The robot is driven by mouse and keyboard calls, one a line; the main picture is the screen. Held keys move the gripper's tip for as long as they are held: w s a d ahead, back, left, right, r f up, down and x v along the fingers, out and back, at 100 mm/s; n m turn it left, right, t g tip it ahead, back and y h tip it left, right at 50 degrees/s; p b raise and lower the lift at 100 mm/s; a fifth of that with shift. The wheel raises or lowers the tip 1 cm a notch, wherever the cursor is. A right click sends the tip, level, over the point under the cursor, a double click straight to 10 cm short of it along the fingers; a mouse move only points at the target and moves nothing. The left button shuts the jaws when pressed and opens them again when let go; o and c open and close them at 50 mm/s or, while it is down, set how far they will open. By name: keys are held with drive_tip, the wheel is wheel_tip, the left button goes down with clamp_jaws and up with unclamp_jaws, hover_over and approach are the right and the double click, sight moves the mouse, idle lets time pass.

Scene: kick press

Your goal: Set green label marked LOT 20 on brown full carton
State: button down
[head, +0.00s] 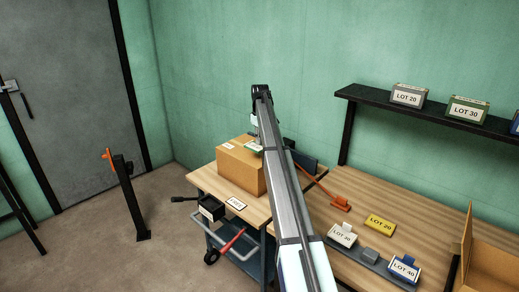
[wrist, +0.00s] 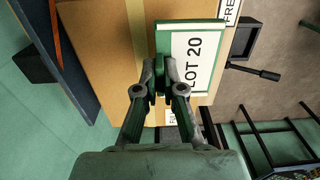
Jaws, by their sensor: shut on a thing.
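The brown carton (head: 238,172) stands closed on the left end of the wooden bench, with a small white tag on its top. In the wrist view the carton top (wrist: 105,70) fills the middle, with tape along it and a partly hidden tag starting "FU" (wrist: 170,117). My gripper (wrist: 160,80) is shut on the near edge of the green label marked LOT 20 (wrist: 197,60), its white face toward the camera. The label also shows in the head view (head: 253,149), over the carton top. I cannot tell whether it touches the carton.
A yellow LOT 20 label (head: 380,224), a white LOT 30 label (head: 342,235) and a blue LOT 40 label (head: 404,268) are on the right of the bench. An open carton (head: 492,270) is at far right. A shelf (head: 375,97) holds more labelled boxes.

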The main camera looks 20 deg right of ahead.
sight(260, 158)
drive_tip(key=shift+f+p, duration=0.7)
drive_tip(key=shift+f, duration=2.5)
drive_tip(key=shift+f, duration=0.15)
drive_tip(key=c, duration=1.3)
unclamp_jaws()
wheel_tip(260, 158, up, 12)
drive_tip(key=b, duration=0.3)
drive_tip(key=shift+f, duration=0.15)
drive_tip(key=shift+r, duration=0.35)
